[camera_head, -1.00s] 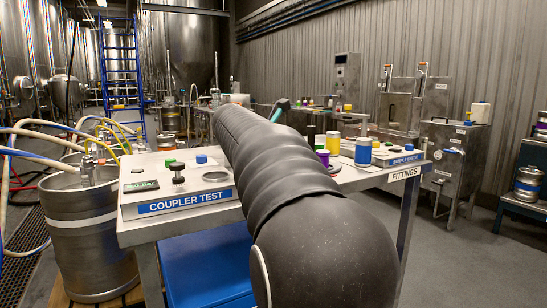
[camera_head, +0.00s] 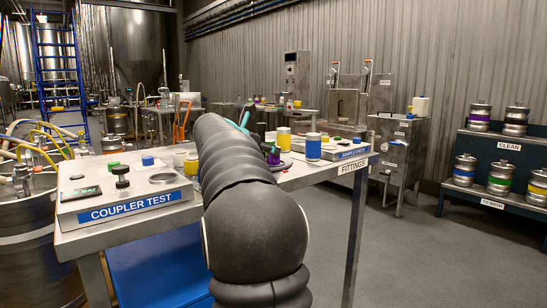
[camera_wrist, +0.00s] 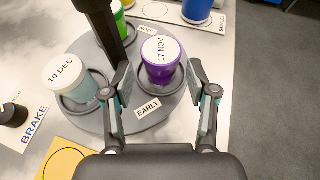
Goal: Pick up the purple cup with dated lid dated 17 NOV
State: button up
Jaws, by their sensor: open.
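The purple cup (camera_wrist: 165,72) stands upright on a grey round tray (camera_wrist: 118,118), and its white lid reads 17 NOV. In the wrist view my gripper (camera_wrist: 162,92) is open, with one finger left and one right of the near side of the cup. The label EARLY lies in front of the cup. In the head view the purple cup (camera_head: 274,157) shows just right of my arm, which hides most of my gripper.
A pale cup (camera_wrist: 78,88) with a 10 DEC lid stands on the tray's left. A green cup (camera_wrist: 121,20) is behind, and a blue cup (camera_wrist: 197,9) is off the tray at the back. The COUPLER TEST box (camera_head: 125,200) sits left on the table. Floor at right is clear.

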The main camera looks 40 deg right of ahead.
jog(key=x, duration=0.4)
jog(key=shift+s+d+f, duration=0.1)
jog(key=shift+d+f, duration=0.05)
jog(key=shift+d, duration=0.1)
jog(key=c, duration=1)
jog(key=shift+o, duration=0.2)
